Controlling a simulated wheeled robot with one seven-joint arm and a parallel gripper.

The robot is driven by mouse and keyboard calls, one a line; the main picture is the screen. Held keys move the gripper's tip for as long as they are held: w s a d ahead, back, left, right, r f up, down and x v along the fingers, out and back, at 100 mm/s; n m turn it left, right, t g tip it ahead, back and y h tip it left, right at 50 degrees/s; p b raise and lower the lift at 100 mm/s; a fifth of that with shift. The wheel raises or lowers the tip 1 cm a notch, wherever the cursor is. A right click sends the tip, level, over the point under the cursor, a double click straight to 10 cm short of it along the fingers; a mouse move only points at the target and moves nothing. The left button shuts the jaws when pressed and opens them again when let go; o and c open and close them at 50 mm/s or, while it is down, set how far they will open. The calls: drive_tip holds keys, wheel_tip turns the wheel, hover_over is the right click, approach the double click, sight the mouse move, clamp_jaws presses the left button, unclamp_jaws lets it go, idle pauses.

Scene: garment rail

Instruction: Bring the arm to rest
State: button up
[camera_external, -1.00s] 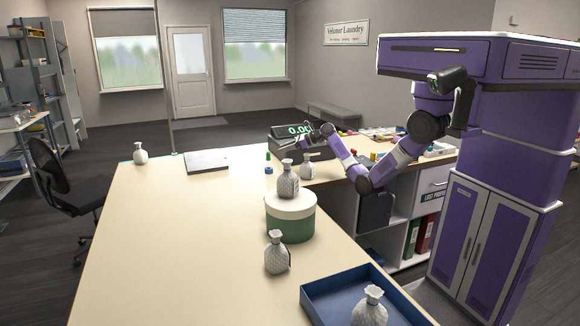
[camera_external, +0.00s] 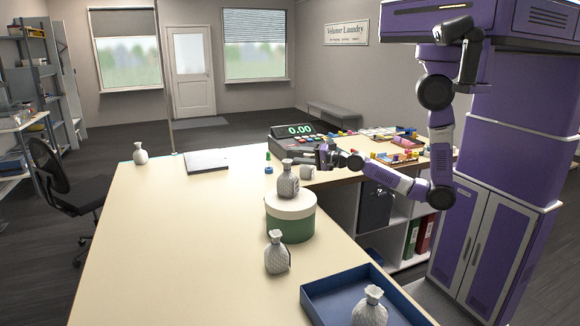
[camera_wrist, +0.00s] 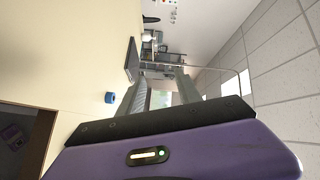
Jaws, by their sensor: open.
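My gripper (camera_external: 322,152) is in the external view, at the end of my purple and grey arm. My elbow hangs low, close to my column at the right.
The scale (camera_external: 293,134) reads 0.00. A small blue roll (camera_wrist: 110,97) shows. The left counter is largely clear.

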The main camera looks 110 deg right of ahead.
drive_tip(key=s+a+f+n+y+b, duration=0.1)
drive_tip(key=a+f+n+b, duration=0.1)
drive_tip(key=a, duration=0.5)
drive_tip(key=s+a+f+n+t+y+b, duration=0.1)
drive_tip(key=a+f+n+y, duration=0.1)
drive_tip(key=a+f+n, duration=0.2)
drive_tip(key=s+a+f+n+t+y+b, duration=0.1)
drive_tip(key=a+f+n, duration=0.3)
drive_tip(key=a, duration=0.5)
drive_tip(key=shift+s+a+f+y+b, duration=0.25)
drive_tip(key=shift+f+y+b, duration=0.1)
drive_tip(key=shift+f+b, duration=0.15)
drive_tip(key=shift+s+a+f+y+b, duration=0.15)
drive_tip(key=shift+s+f+y+b, duration=0.1)
drive_tip(key=shift+f+y+b, duration=0.15)
drive_tip(key=s+a+f+n+y+b, duration=0.3)
drive_tip(key=s+a+n+y+b, duration=0.2)
drive_tip(key=s+a+n, duration=0.8)
drive_tip(key=shift+s+a+f+y+b, duration=0.2)
drive_tip(key=shift+a+f+y+b, duration=0.15)
drive_tip(key=shift+a+y, duration=0.65)
